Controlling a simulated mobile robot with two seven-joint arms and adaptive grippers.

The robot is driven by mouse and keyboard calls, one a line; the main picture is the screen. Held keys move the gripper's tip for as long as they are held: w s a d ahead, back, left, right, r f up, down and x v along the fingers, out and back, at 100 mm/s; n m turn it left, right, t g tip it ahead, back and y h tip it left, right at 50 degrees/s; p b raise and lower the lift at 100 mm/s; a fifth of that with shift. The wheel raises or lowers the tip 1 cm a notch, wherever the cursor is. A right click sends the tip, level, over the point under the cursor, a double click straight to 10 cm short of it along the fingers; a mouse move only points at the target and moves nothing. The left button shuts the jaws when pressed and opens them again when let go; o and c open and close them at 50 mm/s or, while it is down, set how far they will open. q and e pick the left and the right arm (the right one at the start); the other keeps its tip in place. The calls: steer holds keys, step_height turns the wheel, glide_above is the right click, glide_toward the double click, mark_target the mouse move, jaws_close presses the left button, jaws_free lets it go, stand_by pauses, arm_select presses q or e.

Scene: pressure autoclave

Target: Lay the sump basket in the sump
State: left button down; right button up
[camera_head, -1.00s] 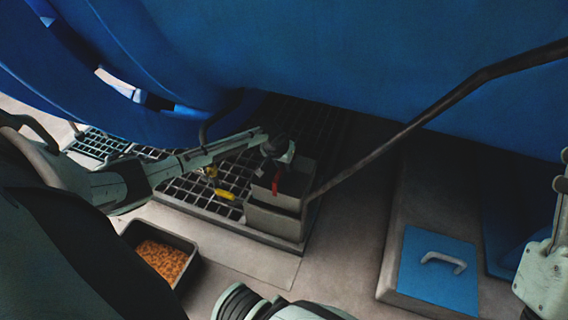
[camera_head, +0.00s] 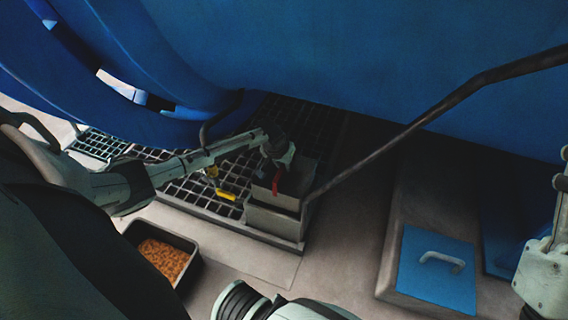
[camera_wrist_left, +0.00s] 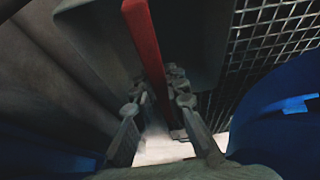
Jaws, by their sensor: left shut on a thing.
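The sump basket (camera_head: 293,184) is a grey open box with a red handle (camera_head: 276,184). In the head view it stands upright at the mouth of a lower, wider grey box, apparently the sump (camera_head: 272,221), at the grating's right end. I cannot tell whether it rests on the bottom. My left gripper (camera_head: 277,163) is above the basket, shut on its red handle. In the left wrist view the red handle (camera_wrist_left: 146,45) runs down between the fingers (camera_wrist_left: 160,125), with the grey basket wall (camera_wrist_left: 195,40) behind it.
A dark grating (camera_head: 190,190) with a yellow-handled valve (camera_head: 225,195) lies left of the box. A dark slanting rail (camera_head: 400,135) passes close to its right side. A big blue vessel (camera_head: 350,60) hangs above. A tray of orange bits (camera_head: 165,258) and a blue handled lid (camera_head: 437,270) stand nearer.

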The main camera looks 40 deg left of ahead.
mark_target(286, 183)
arm_select(q)
steer(key=shift+r, duration=0.1)
stand_by(0.6)
steer(key=shift+p, duration=0.4)
steer(key=shift+f+b, duration=2.45)
steer(key=shift+f, duration=1.55)
step_height(286, 183, down, 8)
steer(key=b, duration=0.5)
steer(key=shift+b, duration=0.35)
stand_by(1.4)
steer(key=c, duration=1.5)
jaws_free()
steer(key=shift+f, duration=0.1)
